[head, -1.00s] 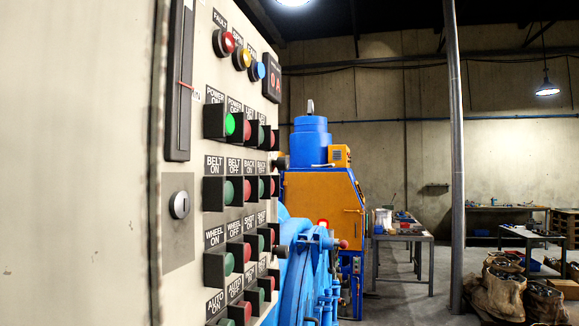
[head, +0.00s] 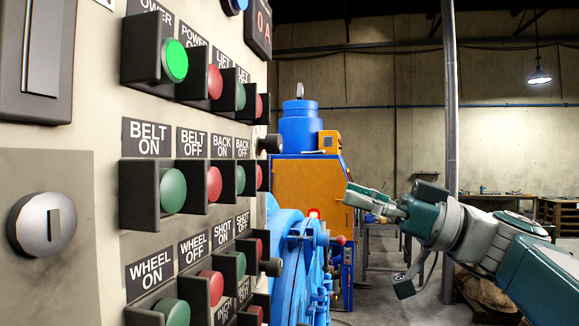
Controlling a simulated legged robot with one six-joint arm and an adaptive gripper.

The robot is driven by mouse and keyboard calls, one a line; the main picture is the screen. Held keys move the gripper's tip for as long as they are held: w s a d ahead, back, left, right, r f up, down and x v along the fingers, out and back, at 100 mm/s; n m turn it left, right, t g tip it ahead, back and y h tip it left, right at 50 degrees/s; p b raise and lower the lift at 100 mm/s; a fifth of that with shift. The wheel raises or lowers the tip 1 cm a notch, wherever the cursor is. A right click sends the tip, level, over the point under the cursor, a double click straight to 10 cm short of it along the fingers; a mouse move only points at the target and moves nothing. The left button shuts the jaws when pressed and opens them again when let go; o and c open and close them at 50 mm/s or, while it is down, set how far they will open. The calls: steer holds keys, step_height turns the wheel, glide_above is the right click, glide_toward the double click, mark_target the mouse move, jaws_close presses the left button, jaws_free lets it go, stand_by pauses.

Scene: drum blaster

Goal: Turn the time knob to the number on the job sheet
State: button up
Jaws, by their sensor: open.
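The control panel (head: 105,85) fills the left of the head view at a steep angle. Two dark knobs stick out at its far right edge, an upper one (head: 269,144) and a lower one (head: 271,267). No label shows beside either, so I cannot tell whether one is the time knob. I cannot make out a job sheet. My gripper (head: 352,195) is in the air right of the panel, its fingers pointing left. It is open, holds nothing and is apart from the panel and knobs.
The panel carries rows of hooded buttons, with the green power button (head: 175,61) lit. A round key switch (head: 42,223) sits at the lower left. Blue machinery (head: 297,255) and an orange cabinet (head: 312,195) stand beyond. A grey pole (head: 451,100) rises behind my arm.

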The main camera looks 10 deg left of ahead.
mark_target(281, 148)
steer(key=shift+n+g+y, duration=0.4)
steer(key=shift+n, duration=0.4)
steer(key=x, duration=0.3)
steer(key=r+x, duration=0.1)
steer(key=x, duration=0.7)
steer(key=shift+d+r, duration=0.35)
steer(key=shift+r, duration=0.05)
jaws_close()
